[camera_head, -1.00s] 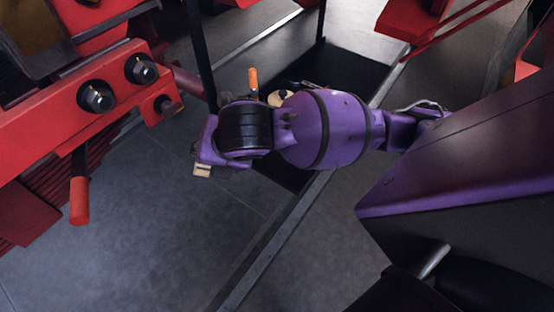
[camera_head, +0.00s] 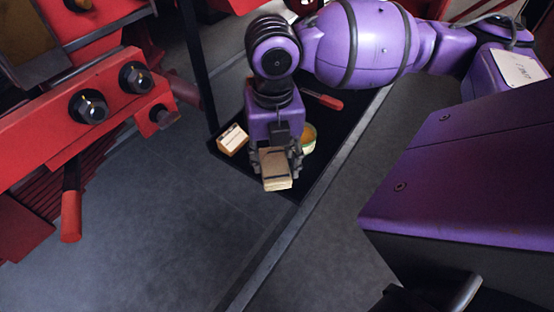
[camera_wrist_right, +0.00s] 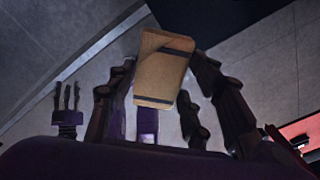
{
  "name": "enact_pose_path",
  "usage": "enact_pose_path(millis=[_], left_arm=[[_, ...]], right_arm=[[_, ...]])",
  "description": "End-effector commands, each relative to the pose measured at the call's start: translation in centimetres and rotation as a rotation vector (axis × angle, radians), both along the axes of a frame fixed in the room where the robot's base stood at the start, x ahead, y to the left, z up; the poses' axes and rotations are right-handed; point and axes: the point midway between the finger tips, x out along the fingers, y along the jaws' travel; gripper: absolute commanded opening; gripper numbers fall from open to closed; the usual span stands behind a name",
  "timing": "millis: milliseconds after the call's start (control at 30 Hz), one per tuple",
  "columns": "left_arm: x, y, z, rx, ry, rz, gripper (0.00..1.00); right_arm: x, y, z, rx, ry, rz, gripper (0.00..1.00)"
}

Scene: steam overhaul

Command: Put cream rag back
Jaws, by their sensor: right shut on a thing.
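The cream rag (camera_head: 277,182) is a folded, tan-cream pad with dark bands. My right gripper (camera_head: 271,162) is shut on it and holds it over the near end of a black tray (camera_head: 225,148). In the right wrist view the rag (camera_wrist_right: 163,70) sits between the fingers of the right gripper (camera_wrist_right: 165,85), with its far end sticking out past them. Whether the rag touches anything below cannot be told. My left gripper is not in view.
On the tray are a small cream-and-brown box (camera_head: 233,139), a round green-rimmed tin (camera_head: 309,137) partly behind the gripper, and a red-handled tool (camera_head: 325,100). A dark post (camera_head: 197,70) rises at the tray's left. Red machinery with bolts (camera_head: 90,106) fills the left. Grey floor (camera_head: 180,220) is clear.

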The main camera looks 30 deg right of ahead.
Motion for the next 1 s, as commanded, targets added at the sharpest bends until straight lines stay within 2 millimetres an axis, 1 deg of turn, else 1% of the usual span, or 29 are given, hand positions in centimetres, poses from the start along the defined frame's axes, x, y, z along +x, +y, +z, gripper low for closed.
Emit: enact_pose_path(millis=[33, 133, 200, 300, 400, 633, 833, 900, 1000], left_arm=[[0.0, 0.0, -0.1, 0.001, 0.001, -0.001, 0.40], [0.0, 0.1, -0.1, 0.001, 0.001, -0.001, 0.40], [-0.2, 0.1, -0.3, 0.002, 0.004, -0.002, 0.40], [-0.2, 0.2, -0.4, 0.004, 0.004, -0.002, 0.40], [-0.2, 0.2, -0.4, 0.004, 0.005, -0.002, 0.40], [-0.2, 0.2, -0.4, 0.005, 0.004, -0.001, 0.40], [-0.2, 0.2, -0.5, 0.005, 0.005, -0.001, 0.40], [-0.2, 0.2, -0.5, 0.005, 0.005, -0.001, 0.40], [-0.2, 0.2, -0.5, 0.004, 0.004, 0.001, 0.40]], right_arm=[[1.0, -0.9, -0.7, -0.002, 0.003, -0.007, 0.25], [2.9, -2.4, -1.8, -0.001, 0.003, -0.007, 0.25], [3.7, -3.0, -3.4, 0.001, 0.005, -0.004, 0.25], [4.7, -3.8, -5.1, 0.001, 0.004, -0.002, 0.25], [5.5, -4.3, -6.0, 0.000, 0.000, -0.001, 0.25], [6.3, -4.9, -7.2, 0.001, 0.000, -0.001, 0.25], [6.4, -5.1, -10.1, 0.001, 0.000, 0.001, 0.25], [6.4, -5.1, -10.5, 0.000, -0.002, 0.002, 0.25], [6.5, -5.1, -10.4, 0.000, -0.003, 0.002, 0.25]])
